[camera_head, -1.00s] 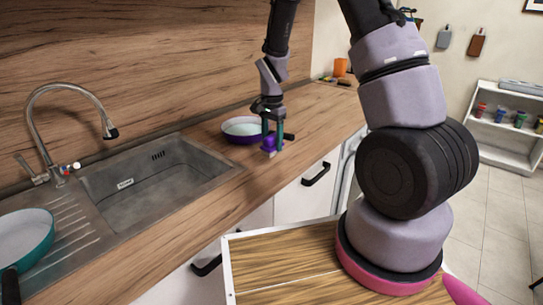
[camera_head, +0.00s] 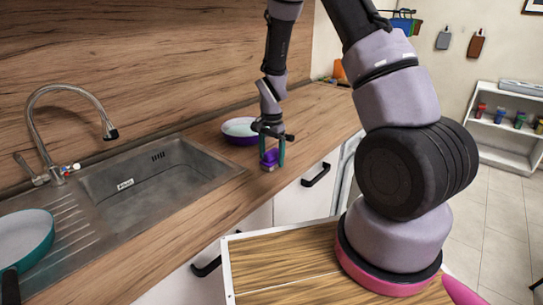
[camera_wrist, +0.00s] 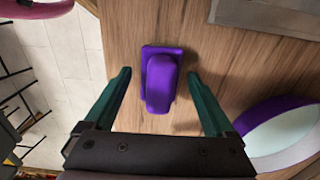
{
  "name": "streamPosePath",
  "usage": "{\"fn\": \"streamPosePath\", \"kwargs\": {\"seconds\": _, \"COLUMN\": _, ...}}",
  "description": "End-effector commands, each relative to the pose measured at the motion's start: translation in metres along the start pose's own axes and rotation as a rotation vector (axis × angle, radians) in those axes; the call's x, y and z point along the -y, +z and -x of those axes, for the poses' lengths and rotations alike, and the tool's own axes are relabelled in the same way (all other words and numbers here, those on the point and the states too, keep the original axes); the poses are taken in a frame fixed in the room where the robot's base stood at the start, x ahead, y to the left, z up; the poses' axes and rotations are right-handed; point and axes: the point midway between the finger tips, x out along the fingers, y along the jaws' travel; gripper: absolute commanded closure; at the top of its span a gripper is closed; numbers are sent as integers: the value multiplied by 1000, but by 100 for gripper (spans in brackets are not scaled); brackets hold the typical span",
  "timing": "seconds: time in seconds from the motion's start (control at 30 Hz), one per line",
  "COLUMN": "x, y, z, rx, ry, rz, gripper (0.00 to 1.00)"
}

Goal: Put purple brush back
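The purple brush (camera_head: 269,161) is on the wooden counter near its front edge, right of the sink. In the wrist view the purple brush (camera_wrist: 160,82) lies in the gap between my two green fingers, with wood showing on both sides. My gripper (camera_head: 272,158) points down at it. The fingers are spread and appear clear of the brush in the wrist view (camera_wrist: 158,74). The fingers partly hide the brush in the head view.
A purple bowl with a pale inside (camera_head: 240,131) stands close behind my gripper. The sink (camera_head: 150,180) is to the left, with a faucet (camera_head: 70,105) and a teal pan (camera_head: 22,240). Counter to the right is mostly free. A shelf (camera_head: 505,135) with jars stands far right.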

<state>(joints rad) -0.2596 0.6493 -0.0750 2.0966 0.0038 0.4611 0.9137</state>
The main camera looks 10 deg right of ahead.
Motion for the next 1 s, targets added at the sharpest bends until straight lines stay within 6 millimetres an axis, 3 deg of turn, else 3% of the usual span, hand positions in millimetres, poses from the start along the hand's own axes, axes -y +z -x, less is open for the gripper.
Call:
{"fn": "streamPosePath", "kwargs": {"seconds": 0.33, "x": 1, "y": 0, "z": 11, "rx": -1, "ry": -2, "rz": 0, "gripper": 11}}
{"fn": "streamPosePath", "kwargs": {"seconds": 0.7, "x": 1, "y": 0, "z": 87, "rx": -2, "ry": -5, "rz": 1, "gripper": 11}}
{"fn": "streamPosePath", "kwargs": {"seconds": 1.0, "x": 0, "y": 0, "z": 123, "rx": -1, "ry": -4, "rz": 1, "gripper": 11}}
